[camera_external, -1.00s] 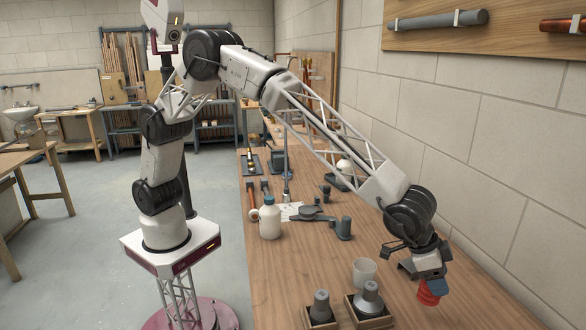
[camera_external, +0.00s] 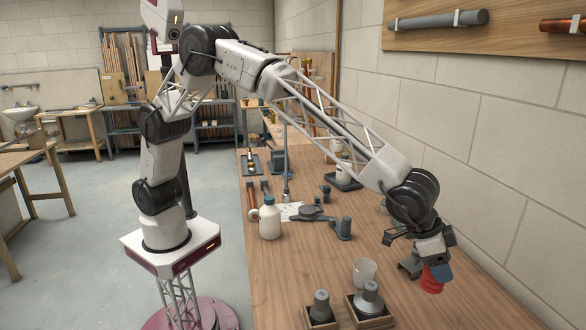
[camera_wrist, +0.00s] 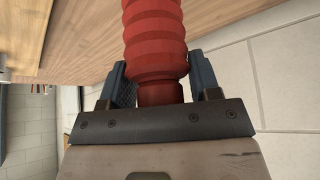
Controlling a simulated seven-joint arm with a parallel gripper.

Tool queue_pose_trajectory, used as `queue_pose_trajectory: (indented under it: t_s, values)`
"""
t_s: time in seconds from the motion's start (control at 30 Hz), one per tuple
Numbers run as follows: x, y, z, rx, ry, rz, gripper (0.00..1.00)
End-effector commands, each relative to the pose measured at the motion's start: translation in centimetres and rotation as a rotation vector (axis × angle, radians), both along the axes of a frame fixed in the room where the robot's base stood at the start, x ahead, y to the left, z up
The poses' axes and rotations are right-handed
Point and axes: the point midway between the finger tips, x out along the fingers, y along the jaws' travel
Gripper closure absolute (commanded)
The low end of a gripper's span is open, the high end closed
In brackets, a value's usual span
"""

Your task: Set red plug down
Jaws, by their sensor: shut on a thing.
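The red plug (camera_external: 431,284) is a ribbed red piece at the right side of the wooden workbench. My gripper (camera_external: 437,268) is shut on it from above. In the wrist view the red plug (camera_wrist: 155,40) fills the top middle, with its narrower neck between the two blue-grey fingers of my gripper (camera_wrist: 161,90). In the external view the plug's lower end is close to the bench top; I cannot tell whether it touches.
A whitish cup (camera_external: 364,271) stands just left of the plug. Two grey fittings in wooden trays (camera_external: 372,320) (camera_external: 320,322) are at the front. A white bottle (camera_external: 269,220) stands further left. A wall is close on the right, with bare bench (camera_external: 470,300) before it.

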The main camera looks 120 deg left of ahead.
Motion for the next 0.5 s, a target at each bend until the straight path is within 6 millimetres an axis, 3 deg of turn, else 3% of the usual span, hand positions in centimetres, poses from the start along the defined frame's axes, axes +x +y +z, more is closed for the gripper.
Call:
queue_pose_trajectory:
  t_s: [0.27,0.5]
  values:
    - [-0.2,0.0,0.1,0.0,-0.001,0.004,0.82]
    - [-1.9,0.4,0.3,0.001,-0.001,0.045,0.82]
